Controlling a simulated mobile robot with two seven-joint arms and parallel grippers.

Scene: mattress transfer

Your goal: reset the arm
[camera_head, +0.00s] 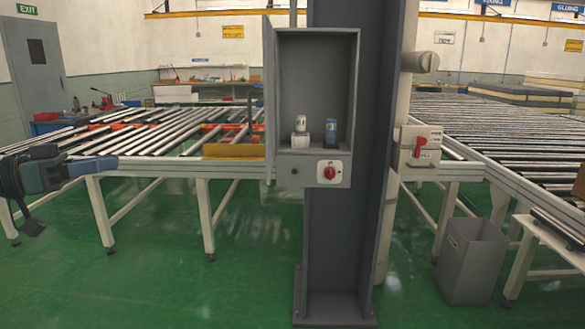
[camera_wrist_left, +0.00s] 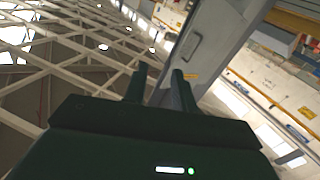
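My left gripper (camera_head: 95,166) reaches in from the left edge in the head view, in front of the left roller conveyor. Its blue-grey fingers point right. In the left wrist view my left gripper (camera_wrist_left: 159,82) shows two dark fingers standing apart with nothing between them. Behind them are ceiling trusses and a tilted wall, so that camera looks upward. My right gripper is not in view.
A grey column with an open cabinet (camera_head: 345,172) stands in the middle, holding two small items and a red rotary switch (camera_head: 330,172). Roller conveyors (camera_head: 215,161) lie on both sides. A grey bin (camera_head: 471,265) stands at right. Green floor is clear at lower left.

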